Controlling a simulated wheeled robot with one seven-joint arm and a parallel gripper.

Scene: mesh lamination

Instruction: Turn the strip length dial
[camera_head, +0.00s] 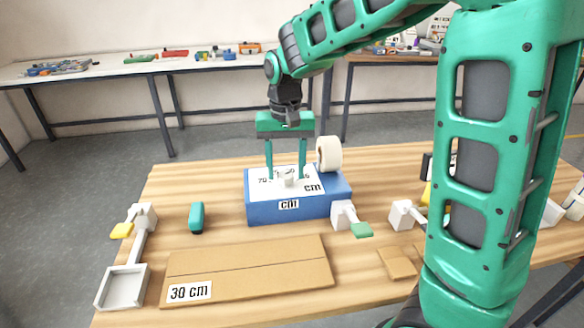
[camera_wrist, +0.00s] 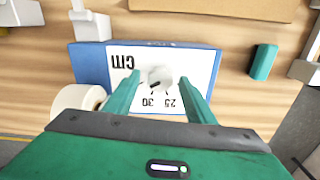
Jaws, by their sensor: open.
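The strip length dial is a small white knob (camera_head: 287,181) on the white scale plate on top of a blue box (camera_head: 275,211) marked "cm". In the wrist view the dial (camera_wrist: 158,77) carries a short dark mark on the side facing the numbers 30 and 25. The exact number it points to is hard to tell. My gripper (camera_head: 286,177) is open and points down over the box, with one finger on each side of the dial. The wrist view shows gaps between the knob and my fingers (camera_wrist: 158,80). Contact is not visible.
A white tape roll (camera_head: 329,153) stands at the box's back right. A cardboard sheet labelled "30 cm" (camera_head: 250,272) lies in front. A teal block (camera_head: 197,217) and a white tray (camera_head: 122,287) are on the left. A white lever with a green end (camera_head: 361,230) adjoins the box's right.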

